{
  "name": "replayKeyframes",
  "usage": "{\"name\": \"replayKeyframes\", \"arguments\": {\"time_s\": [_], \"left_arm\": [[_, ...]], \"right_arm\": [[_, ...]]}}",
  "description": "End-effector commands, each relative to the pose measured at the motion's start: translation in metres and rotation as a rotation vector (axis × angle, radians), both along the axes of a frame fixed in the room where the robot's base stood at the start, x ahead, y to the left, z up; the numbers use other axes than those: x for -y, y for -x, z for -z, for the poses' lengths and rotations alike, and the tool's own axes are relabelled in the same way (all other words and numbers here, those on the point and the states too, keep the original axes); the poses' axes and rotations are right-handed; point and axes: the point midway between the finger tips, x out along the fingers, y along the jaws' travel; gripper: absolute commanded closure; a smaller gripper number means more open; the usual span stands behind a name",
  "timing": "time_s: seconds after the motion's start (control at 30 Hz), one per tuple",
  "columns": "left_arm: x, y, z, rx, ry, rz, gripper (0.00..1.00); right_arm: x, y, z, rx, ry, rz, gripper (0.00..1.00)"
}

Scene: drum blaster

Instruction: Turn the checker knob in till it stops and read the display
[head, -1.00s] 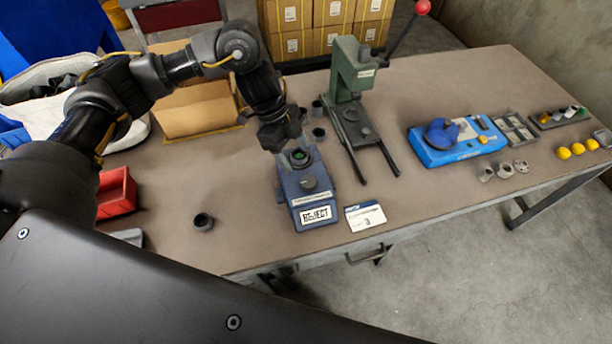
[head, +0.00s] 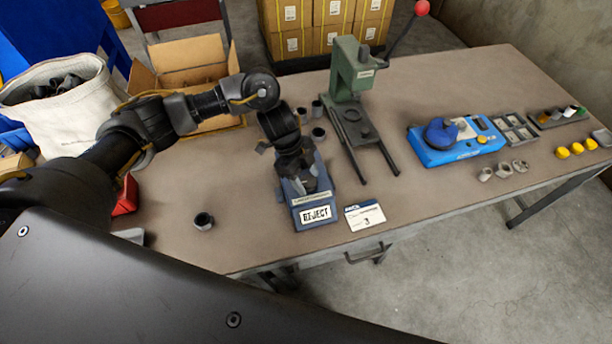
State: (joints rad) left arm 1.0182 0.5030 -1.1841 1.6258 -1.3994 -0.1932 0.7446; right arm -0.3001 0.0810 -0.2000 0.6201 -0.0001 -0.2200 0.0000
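The checker (head: 325,220) is a dark blue device near the table's front edge, left of the green press. Its white display (head: 315,214) faces me at the front and appears to read "REJECT", with slightly blurred letters. The checker's knob is mostly hidden under my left gripper. My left gripper (head: 309,184) points down over the middle of the checker, just behind the display. Its fingers are small and dark there, and I cannot tell whether they touch or close on the knob. My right gripper is not in view.
A white card (head: 365,215) marked 3 lies right of the checker. A dark ring (head: 203,221) lies to the left. The green press (head: 354,75) stands behind, and a blue fixture (head: 440,155) is further right. Several small dark cups stand near the press.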

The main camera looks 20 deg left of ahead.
Motion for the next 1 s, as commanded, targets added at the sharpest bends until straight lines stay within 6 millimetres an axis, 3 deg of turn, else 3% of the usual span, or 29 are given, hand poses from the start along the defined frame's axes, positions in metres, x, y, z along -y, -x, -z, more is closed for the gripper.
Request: {"name": "replayKeyframes", "arguments": {"time_s": [0.03, 0.27, 0.37, 0.7, 1.0], "left_arm": [[0.0, 0.0, 0.0, 0.0, 0.0, 0.0, 0.53], [0.0, 0.0, 0.0, -0.001, 0.0, 0.0, 0.82], [0.0, 0.001, -0.002, -0.002, 0.0, -0.014, 0.82], [0.0, 0.004, -0.007, -0.007, -0.002, -0.297, 0.82], [0.0, 0.002, 0.0, -0.002, -0.003, -0.38, 0.82]], "right_arm": [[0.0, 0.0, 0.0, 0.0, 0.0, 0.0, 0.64], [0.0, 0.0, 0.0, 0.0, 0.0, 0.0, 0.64], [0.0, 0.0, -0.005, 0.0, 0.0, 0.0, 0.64], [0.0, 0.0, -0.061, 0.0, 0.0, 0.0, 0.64], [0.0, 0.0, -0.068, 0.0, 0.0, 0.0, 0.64]]}}
